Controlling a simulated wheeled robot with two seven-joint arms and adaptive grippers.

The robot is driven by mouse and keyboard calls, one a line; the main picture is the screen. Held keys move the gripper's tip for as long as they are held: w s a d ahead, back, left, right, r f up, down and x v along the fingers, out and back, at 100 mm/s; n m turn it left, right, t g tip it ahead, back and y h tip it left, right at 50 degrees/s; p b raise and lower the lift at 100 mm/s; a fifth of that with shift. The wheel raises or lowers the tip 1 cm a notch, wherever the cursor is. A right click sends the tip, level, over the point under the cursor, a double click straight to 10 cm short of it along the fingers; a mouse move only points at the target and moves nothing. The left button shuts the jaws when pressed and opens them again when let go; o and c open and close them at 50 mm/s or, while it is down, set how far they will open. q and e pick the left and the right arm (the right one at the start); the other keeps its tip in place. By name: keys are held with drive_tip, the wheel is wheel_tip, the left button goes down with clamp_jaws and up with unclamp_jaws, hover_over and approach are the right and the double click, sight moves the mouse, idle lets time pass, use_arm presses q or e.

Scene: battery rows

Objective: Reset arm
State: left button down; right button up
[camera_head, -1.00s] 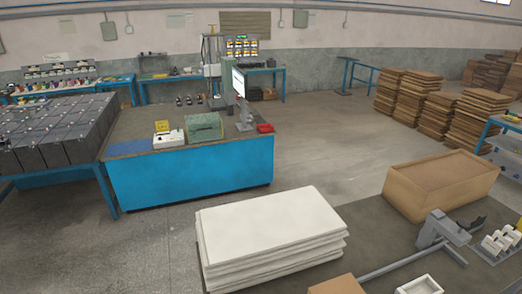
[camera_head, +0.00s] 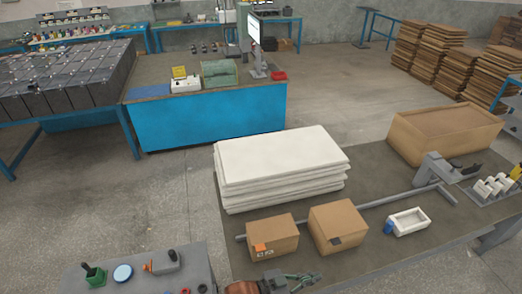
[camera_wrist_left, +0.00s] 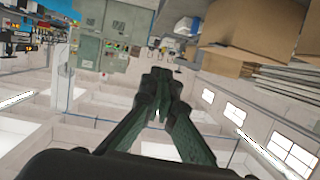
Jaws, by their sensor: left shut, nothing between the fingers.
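My left gripper (camera_head: 301,281) is at the bottom edge of the head view, in front of the two small cardboard boxes. Its dark green fingers look empty. In the left wrist view the gripper (camera_wrist_left: 158,78) points away from the camera with its fingers shut and nothing between them. Most of the left arm is outside the head view. My right gripper does not show in any view.
A dark table bears a stack of white sheets (camera_head: 280,165), two small boxes (camera_head: 272,238) (camera_head: 338,227), a white tray (camera_head: 408,221) and a large box (camera_head: 445,132). A grey surface (camera_head: 140,275) with small items is at lower left. A blue bench (camera_head: 205,118) stands behind.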

use_arm(q)
drive_tip(key=w+a+f+n+t+y, duration=0.1)
drive_tip(key=a+f+n+y, duration=0.2)
drive_tip(key=a, duration=0.6)
drive_tip(key=a+f+n+t+y, duration=0.1)
drive_tip(key=a+f+n+y, duration=0.2)
drive_tip(key=a, duration=0.6)
drive_tip(key=w+a+f+n+t+y, duration=0.1)
drive_tip(key=a+f+n+y, duration=0.15)
drive_tip(key=a, duration=0.75)
drive_tip(key=s+a+f+n+g+y, duration=0.2)
drive_tip(key=s+a+f+n+y, duration=0.1)
drive_tip(key=s+a, duration=0.8)
drive_tip(key=s+a+f+n+g+y, duration=0.3)
drive_tip(key=s+a, duration=0.5)
drive_tip(key=a, duration=0.6)
wheel_tip(320, 180, down, 30)
drive_tip(key=s+d, duration=0.2)
drive_tip(key=s+f+m+g, duration=0.1)
drive_tip(key=s+f, duration=1.7)
drive_tip(key=s, duration=0.1)
drive_tip(key=shift+m+g+b, duration=0.3)
drive_tip(key=shift+m+g, duration=0.05)
drive_tip(key=shift+g, duration=0.05)
drive_tip(key=shift+a, duration=0.1)
